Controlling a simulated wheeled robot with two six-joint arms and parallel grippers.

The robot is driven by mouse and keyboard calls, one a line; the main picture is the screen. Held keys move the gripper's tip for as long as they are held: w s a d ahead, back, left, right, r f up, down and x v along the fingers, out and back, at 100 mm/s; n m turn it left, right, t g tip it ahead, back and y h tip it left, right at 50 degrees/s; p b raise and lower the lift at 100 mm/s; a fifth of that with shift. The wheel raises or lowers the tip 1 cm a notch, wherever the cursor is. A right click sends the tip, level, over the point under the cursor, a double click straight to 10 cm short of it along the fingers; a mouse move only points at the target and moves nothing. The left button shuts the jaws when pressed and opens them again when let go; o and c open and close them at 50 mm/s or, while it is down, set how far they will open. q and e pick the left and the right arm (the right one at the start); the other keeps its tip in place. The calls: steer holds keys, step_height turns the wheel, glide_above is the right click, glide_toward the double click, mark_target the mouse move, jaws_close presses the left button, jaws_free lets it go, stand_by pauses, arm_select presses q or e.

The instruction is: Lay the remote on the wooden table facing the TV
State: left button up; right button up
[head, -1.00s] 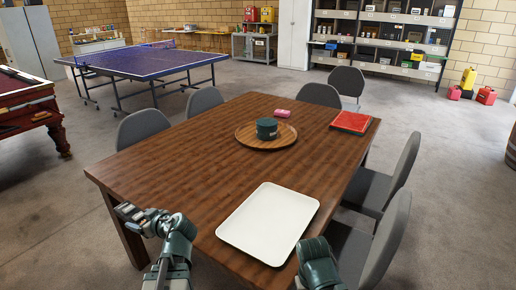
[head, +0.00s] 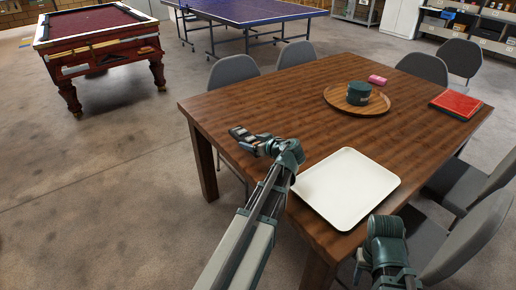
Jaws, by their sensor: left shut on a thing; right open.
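The wooden table (head: 262,108) fills the middle of the head view. My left gripper (head: 244,141) is shut on a small dark, narrow thing (head: 240,132), which looks like the remote. It is at the table's near left edge, and I cannot tell whether the thing touches the wood. The fingers hide part of it. My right gripper (head: 362,265) is open, low beside the table's near right side, mostly hidden by its own wrist. No TV shows in this view.
A white tray (head: 345,188) lies at the table's near edge. A round wooden tray (head: 338,98) holds a dark green round container (head: 359,93).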

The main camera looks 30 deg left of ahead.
arm_select(q)
steer(key=shift+w+d, duration=0.2)
steer(key=shift+w, duration=0.35)
steer(key=shift+w, duration=0.1)
steer(key=shift+w+d+f, duration=0.1)
steer(key=shift+w, duration=0.2)
steer(key=f+b, duration=0.3)
steer(key=shift+w+f+b, duration=0.2)
steer(key=shift+f+b, duration=0.1)
steer(key=shift+f+b, duration=0.55)
steer(key=shift+b, duration=0.05)
steer(key=shift+f, duration=0.1)
